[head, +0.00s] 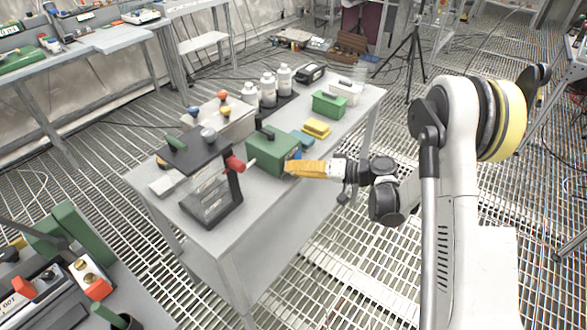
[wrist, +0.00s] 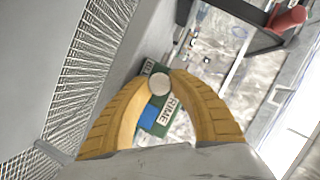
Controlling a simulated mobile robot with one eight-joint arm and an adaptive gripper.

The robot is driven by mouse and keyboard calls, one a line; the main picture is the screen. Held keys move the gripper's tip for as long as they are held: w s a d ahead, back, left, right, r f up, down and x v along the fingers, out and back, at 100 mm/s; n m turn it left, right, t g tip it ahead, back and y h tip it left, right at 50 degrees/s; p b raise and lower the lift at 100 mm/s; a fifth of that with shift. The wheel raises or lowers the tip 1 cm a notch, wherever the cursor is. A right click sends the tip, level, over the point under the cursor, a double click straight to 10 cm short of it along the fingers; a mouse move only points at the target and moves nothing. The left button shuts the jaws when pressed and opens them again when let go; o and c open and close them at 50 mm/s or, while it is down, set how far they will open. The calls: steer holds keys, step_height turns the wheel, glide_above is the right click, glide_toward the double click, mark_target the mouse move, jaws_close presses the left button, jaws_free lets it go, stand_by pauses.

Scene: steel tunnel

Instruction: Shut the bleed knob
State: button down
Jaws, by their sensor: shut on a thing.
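A green box (head: 265,157) stands at the front edge of the grey table, and its labelled face shows in part in the wrist view (wrist: 157,130). A pale round knob (wrist: 160,84) on it sits between my fingertips, beside a partly hidden label; I take it as the bleed knob. A blue part (wrist: 149,116) lies beside a label ending in "RIME". My gripper (head: 290,168) has its yellow fingers at the box's right side. In the wrist view the gripper (wrist: 161,80) is shut on the pale knob. The knob's turn angle cannot be told.
A black stand (head: 212,200) with a red handle (head: 235,164) is left of the green box. Yellow blocks (head: 317,128), a second green box (head: 329,105) and white bottles (head: 268,88) stand farther back. The grating floor (head: 345,250) right of the table is open.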

steer(key=c, duration=1.2)
jaws_free()
steer(key=shift+o, duration=0.2)
